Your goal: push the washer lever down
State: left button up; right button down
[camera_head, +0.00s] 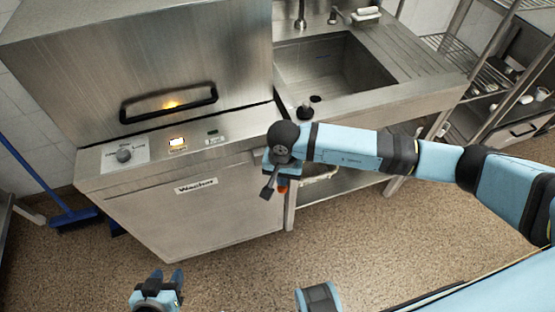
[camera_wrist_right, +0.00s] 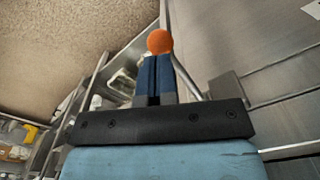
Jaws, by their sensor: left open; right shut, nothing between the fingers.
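My right gripper (camera_head: 287,180) is shut and empty at the ball, largely hidden under the wrist. In the right wrist view the orange ball (camera_wrist_right: 160,41) shows just beyond the blue fingertips (camera_wrist_right: 155,60); whether they touch, I cannot tell. My left gripper (camera_head: 172,277) is open and empty, low in front of the washer.
A sink counter (camera_head: 375,99) adjoins the washer on the right, with a wire shelf rack (camera_head: 470,70) beyond. A dial (camera_head: 124,155) and a lit display (camera_head: 177,143) sit on the washer's front ledge. A blue broom (camera_head: 75,217) stands at left. The floor in front is clear.

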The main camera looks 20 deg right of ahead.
notch_tip(320, 180, up, 11)
jog(key=p, duration=0.5)
dwell(0.7)
